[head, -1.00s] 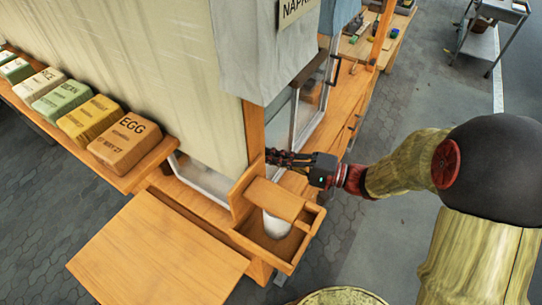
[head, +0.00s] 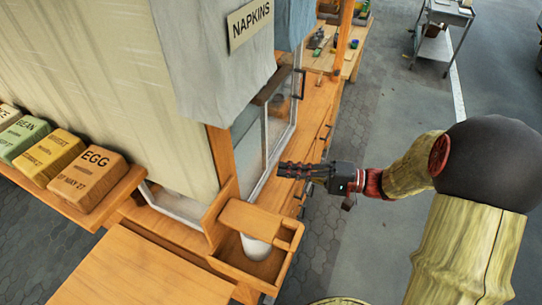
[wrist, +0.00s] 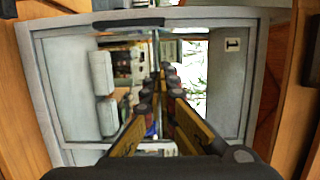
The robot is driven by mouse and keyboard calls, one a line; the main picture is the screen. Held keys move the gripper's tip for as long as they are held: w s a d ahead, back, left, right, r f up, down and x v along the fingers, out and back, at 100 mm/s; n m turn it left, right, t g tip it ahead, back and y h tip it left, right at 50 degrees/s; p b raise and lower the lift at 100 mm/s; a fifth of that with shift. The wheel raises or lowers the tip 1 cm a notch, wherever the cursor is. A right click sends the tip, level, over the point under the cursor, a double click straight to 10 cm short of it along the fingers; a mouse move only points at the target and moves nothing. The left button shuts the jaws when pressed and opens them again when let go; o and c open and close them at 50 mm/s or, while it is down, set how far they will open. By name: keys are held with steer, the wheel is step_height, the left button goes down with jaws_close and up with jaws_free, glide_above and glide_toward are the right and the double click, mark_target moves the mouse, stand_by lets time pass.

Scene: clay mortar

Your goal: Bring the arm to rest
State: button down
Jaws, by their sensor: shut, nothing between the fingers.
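My gripper (head: 283,169) is shut and empty in the head view. It is held out to the left over the wooden counter (head: 318,100), beside the grey-framed window (head: 275,135). In the wrist view my gripper (wrist: 160,72) has its fingers together, pointing at a grey frame (wrist: 240,85) with shelves and goods behind it. I cannot tell how far the fingertips are from the frame.
A wooden box (head: 270,270) with a white object (head: 255,247) inside stands below my gripper. A wooden board (head: 135,270) and labelled blocks such as EGG (head: 88,178) are at left. A napkins sign (head: 250,22) hangs above.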

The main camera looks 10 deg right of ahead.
steer(key=shift+d, duration=0.1)
steer(key=s+d+f+m+g+h, duration=0.2)
steer(key=s+f+g+h, duration=0.55)
steer(key=s+f, duration=0.4)
steer(key=s+d+r+n+t+h, duration=0.2)
steer(key=s+d+r+h, duration=0.25)
steer(key=r+h, duration=0.3)
step_height(320, 180, up, 10)
steer(key=a+n+t+h, duration=0.1)
steer(key=a+n+t, duration=0.1)
steer(key=n+t, duration=0.2)
steer(key=shift+a+f+h, duration=0.15)
steer(key=shift+f+h, duration=0.05)
steer(key=shift+h, duration=0.1)
steer(key=shift+s, duration=0.1)
